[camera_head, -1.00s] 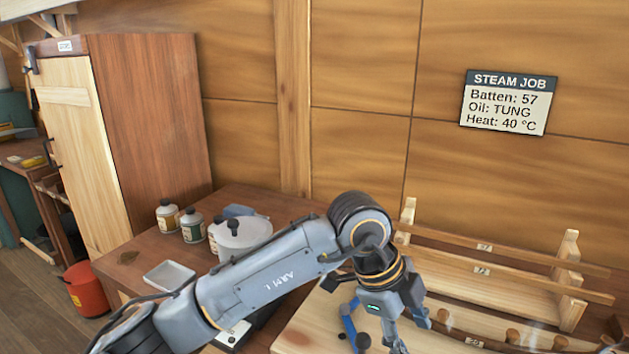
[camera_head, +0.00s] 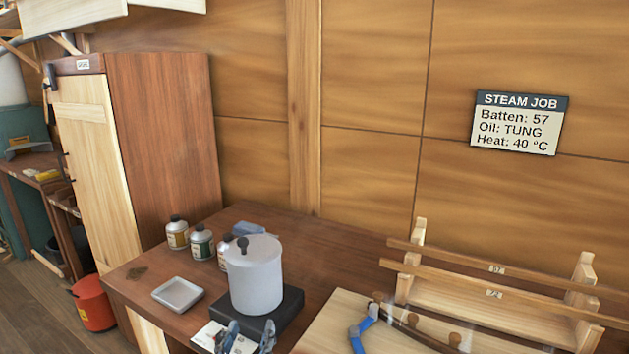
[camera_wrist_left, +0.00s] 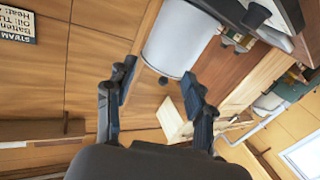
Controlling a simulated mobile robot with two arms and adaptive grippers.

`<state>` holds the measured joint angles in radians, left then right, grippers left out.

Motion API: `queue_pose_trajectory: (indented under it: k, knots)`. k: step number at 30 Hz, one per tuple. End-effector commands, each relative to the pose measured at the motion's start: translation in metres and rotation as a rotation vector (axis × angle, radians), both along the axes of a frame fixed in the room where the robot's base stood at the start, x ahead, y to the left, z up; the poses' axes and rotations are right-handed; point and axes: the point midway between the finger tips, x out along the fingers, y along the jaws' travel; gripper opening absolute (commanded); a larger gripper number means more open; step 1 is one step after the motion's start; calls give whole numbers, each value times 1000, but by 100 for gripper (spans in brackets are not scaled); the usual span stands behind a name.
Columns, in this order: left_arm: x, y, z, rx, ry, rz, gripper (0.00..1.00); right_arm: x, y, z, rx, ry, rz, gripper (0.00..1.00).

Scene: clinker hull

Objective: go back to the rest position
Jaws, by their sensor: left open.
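My left gripper (camera_head: 246,340) shows only as dark fingertips at the bottom edge of the head view, in front of the pot. In the left wrist view its two fingers (camera_wrist_left: 157,98) are spread wide with nothing between the tips. The white lidded pot (camera_head: 256,280) stands on a dark plate (camera_head: 285,315) on the brown bench. It also shows in the left wrist view (camera_wrist_left: 180,40), beyond the fingers and apart from them. My left arm is below the head view. My right gripper is not in view.
Several small bottles (camera_head: 202,243) and a shallow grey tray (camera_head: 178,294) sit left of the pot. A wooden rack (camera_head: 500,285) and a bench board with pegs and a blue clamp (camera_head: 357,335) are at the right. A tall cabinet (camera_head: 165,140) stands at the left.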

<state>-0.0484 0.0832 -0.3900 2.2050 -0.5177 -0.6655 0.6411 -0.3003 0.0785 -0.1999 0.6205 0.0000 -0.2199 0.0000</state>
Motion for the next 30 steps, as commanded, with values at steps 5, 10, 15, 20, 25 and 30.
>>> queue_pose_trajectory:
  k: [5,10,15,20,25,30]
  knots:
    - [-65,52,-110,103,438,73,54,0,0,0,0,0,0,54]
    - [-137,75,-173,190,761,38,54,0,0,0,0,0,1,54]
    - [-198,85,-205,251,985,-34,54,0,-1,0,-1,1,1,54]
    - [-252,91,-222,296,1157,-115,54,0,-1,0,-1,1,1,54]
    - [-264,91,-255,314,1231,-156,54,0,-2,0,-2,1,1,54]
    - [-256,89,-303,315,1250,-160,54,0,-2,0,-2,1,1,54]
